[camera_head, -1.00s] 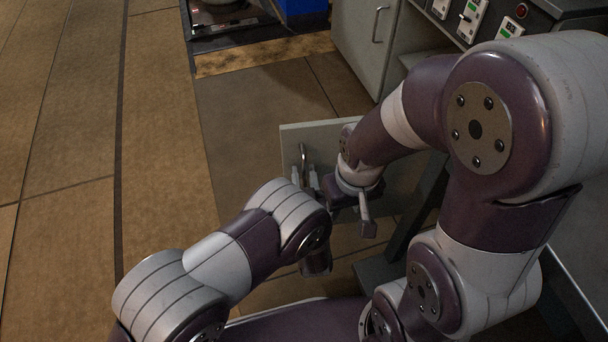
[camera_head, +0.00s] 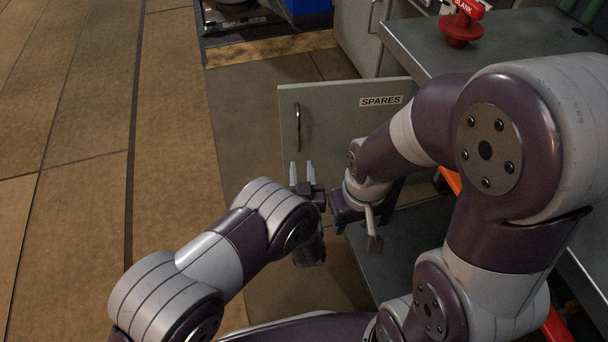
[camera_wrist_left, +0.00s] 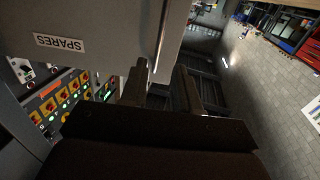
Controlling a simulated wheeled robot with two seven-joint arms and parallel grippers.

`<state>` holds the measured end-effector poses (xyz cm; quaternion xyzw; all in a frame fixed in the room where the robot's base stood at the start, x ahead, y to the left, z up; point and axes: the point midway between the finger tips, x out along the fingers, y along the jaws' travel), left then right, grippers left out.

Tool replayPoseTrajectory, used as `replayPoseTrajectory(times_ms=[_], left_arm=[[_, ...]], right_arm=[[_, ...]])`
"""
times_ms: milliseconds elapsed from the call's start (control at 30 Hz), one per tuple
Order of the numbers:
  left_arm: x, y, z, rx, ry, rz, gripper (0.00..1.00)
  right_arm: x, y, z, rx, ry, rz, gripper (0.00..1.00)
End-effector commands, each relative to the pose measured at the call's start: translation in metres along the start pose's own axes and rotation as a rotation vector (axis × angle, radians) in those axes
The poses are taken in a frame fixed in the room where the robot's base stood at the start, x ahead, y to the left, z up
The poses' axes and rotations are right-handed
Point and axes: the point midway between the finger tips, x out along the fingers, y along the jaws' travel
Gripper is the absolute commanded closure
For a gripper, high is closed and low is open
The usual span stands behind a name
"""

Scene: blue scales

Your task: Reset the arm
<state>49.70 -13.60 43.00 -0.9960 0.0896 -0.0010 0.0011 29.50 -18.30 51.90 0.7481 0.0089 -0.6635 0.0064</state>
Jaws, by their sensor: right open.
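The grey cabinet door (camera_head: 345,115) stands open, with a SPARES label (camera_head: 380,100) and a vertical metal handle (camera_head: 298,128). My left gripper (camera_head: 302,170) is open and empty just below and in front of the handle in the head view. In the left wrist view its two dark fingers (camera_wrist_left: 165,88) stand apart, and the handle (camera_wrist_left: 161,40) shows ahead, near the left finger. My right gripper (camera_head: 360,222) is open, pointing down in front of the cabinet opening, close to the left gripper. Its fingers are partly hidden by the wrist.
A grey counter (camera_head: 425,45) with a red BLANK-tagged item (camera_head: 460,28) lies at the upper right. The dark lower shelf (camera_head: 395,265) of the cabinet is beneath the right gripper. Tiled floor (camera_head: 75,190) at the left is clear.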

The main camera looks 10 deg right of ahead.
Motion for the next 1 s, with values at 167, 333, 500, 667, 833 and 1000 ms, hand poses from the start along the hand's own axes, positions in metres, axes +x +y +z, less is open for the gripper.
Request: replayPoseTrajectory(times_ms=[167,333,500,667,833,1000], left_arm=[[0.0,0.0,0.0,0.0,0.0,0.0,0.69],[0.0,0.0,0.0,0.0,0.0,0.0,0.69],[0.0,0.0,0.004,-0.004,-0.019,0.003,0.69],[-0.029,0.011,0.078,0.031,-0.383,0.117,0.69],[-0.116,-0.049,0.053,0.093,-1.108,0.224,0.69],[-0.2,-0.151,-0.039,0.089,-1.489,0.158,0.69]], right_arm=[[0.0,0.0,0.0,0.0,0.0,0.0,0.57],[0.0,0.0,0.0,0.0,0.0,0.0,0.57],[0.0,0.0,0.0,0.0,0.0,0.0,0.57],[0.0,0.0,0.0,0.0,0.0,0.0,0.57],[-0.028,0.0,-0.003,0.0,0.0,0.0,0.57],[-0.051,0.0,-0.006,0.0,0.0,0.0,0.57]])
